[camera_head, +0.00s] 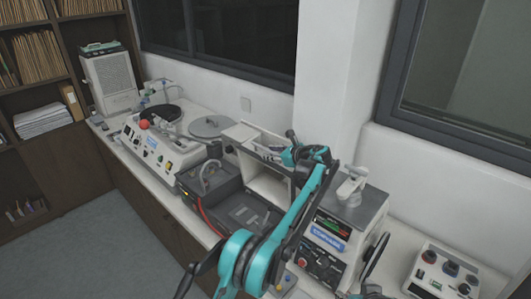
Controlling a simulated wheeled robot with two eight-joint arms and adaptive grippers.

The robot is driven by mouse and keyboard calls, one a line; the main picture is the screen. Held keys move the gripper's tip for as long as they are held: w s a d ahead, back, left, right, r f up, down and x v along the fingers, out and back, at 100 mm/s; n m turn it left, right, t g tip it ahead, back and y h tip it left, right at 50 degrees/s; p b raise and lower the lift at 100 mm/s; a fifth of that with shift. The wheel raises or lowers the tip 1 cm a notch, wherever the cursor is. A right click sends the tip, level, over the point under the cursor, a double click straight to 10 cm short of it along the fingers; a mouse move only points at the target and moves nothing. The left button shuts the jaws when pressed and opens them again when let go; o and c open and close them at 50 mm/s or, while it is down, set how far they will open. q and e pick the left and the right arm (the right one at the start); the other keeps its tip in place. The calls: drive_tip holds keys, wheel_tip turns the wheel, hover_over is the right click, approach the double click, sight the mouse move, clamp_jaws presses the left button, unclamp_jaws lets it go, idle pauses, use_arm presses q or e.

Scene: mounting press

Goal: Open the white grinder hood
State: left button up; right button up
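A white boxy hood (267,187) stands raised behind a dark machine base (208,184) in the middle of the bench, its pale hollow side showing. I take it for the grinder hood. My teal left arm reaches up from the bottom of the view, and its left gripper (291,156) is at the upper right of the hood. The arm covers part of the hood's right side. The fingers are small and dark, so I cannot tell whether they touch the hood or are open or shut. I do not make out my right gripper.
A white two-disc machine (153,150) with a red knob stands left of the base. A press (348,215) with a grey top stands close right of my arm. A control box (440,272) sits at the bench's right. Wall and windows lie behind; open floor is at lower left.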

use_arm(q)
drive_tip(key=v, duration=0.8)
drive_tip(key=shift+s+d+r, duration=0.1)
drive_tip(key=shift+s+d, duration=0.05)
drive_tip(key=shift+s, duration=0.1)
drive_tip(key=shift+a, duration=0.3)
drive_tip(key=s+a+f+n+g+h+b, duration=0.1)
drive_tip(key=s+a+f+n+h+b, duration=0.25)
drive_tip(key=s+a+n, duration=0.55)
drive_tip(key=s+a+f+n+g+h+b, duration=0.25)
drive_tip(key=s+a+b, duration=0.35)
drive_tip(key=s, duration=0.7)
drive_tip(key=s+a+f+n+h+b, duration=0.1)
drive_tip(key=s+f+n+h+b, duration=0.1)
drive_tip(key=s+f+n, duration=0.4)
drive_tip(key=s+a+f+n+t+h+b, duration=0.1)
drive_tip(key=s+f+n, duration=0.5)
drive_tip(key=s+f, duration=0.6)
drive_tip(key=s+h+b, duration=0.1)
drive_tip(key=s+b, duration=0.1)
drive_tip(key=s, duration=0.3)
drive_tip(key=shift+s+a+f+b, duration=0.2)
drive_tip(key=shift+s+a+b, duration=0.15)
drive_tip(key=shift+a, duration=0.05)
